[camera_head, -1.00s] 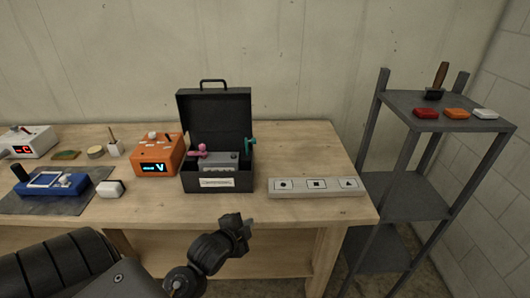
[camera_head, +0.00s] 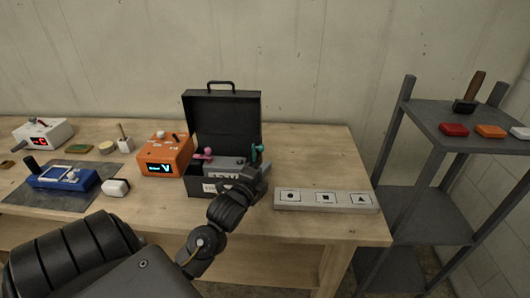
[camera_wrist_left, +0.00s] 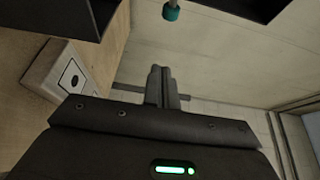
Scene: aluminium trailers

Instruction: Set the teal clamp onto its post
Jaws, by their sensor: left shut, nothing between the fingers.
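The teal clamp (camera_head: 257,152) stands at the right end of a grey block (camera_head: 226,164) inside the open black case (camera_head: 222,117). Whether it sits on a post I cannot tell. A pink clamp (camera_head: 204,155) is at the block's left end. My left gripper (camera_head: 263,172) is at the case's front right corner, just below and in front of the teal clamp in the picture, and hides part of the case front. In the left wrist view its fingers (camera_wrist_left: 161,86) are shut and empty; a teal end (camera_wrist_left: 171,11) shows beyond them at the top edge. My right gripper is out of view.
A grey panel with printed symbols (camera_head: 326,201) lies right of the case. An orange device (camera_head: 164,155) stands left of it, with a blue device (camera_head: 62,180) on a dark mat further left. A grey shelf (camera_head: 432,127) stands right of the table.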

